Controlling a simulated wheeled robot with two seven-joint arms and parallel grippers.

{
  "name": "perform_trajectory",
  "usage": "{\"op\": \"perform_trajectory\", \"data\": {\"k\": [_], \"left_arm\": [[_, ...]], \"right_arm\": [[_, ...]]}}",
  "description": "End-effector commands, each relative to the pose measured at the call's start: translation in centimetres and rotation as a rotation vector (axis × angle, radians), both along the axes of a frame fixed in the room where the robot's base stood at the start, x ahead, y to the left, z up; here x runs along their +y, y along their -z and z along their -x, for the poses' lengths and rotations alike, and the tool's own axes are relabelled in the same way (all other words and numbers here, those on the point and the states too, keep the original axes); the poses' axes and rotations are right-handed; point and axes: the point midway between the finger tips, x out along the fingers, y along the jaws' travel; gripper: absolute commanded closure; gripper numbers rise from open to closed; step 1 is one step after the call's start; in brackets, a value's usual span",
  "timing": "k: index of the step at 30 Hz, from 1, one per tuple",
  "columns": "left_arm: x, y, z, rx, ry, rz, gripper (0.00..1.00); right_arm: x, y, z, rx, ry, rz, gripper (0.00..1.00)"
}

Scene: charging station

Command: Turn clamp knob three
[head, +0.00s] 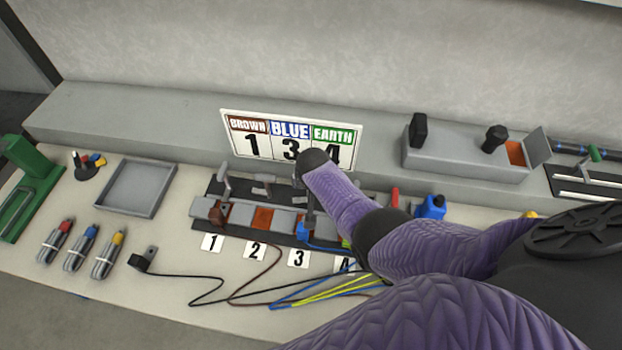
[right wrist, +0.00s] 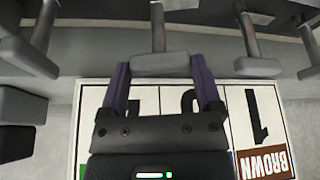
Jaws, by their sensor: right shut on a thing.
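The terminal block (head: 200,207) has several clamps in a row, with number cards 1 to 4 in front. Clamp knob three is a grey bar handle (right wrist: 160,64) on a post. In the right wrist view my right gripper (right wrist: 162,78) has its two purple fingers on either side of this bar and is shut on it. In the head view my arm and wrist hide most of that knob and clamp four. A blue connector (head: 303,228) sits at clamp three and a brown one (head: 218,212) at clamp one. My left gripper is not in view.
Knob two (right wrist: 256,66) stands close beside my right gripper. A sign (head: 240,158) reading brown 1, blue 3, earth 4 stands behind the clamps. Loose cables (head: 232,300) lie in front.

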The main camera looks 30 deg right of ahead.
Motion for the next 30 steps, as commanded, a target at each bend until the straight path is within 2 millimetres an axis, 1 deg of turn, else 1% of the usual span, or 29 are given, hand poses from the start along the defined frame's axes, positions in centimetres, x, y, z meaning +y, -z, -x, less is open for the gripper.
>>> {"op": "perform_trajectory", "data": {"k": [6, 12, 19, 30], "left_arm": [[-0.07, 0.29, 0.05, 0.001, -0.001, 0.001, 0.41], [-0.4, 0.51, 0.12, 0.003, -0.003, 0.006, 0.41], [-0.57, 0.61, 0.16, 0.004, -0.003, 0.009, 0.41], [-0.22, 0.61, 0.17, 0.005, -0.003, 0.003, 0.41]], "right_arm": [[0.13, -0.03, -0.16, -0.004, 0.142, -0.001, 0.77], [0.12, -0.04, -0.19, -0.004, 0.228, -0.001, 0.77], [0.14, -0.08, -0.2, -0.004, 0.275, 0.0, 0.77], [0.13, -0.1, -0.19, -0.004, 0.285, -0.001, 0.77]]}}
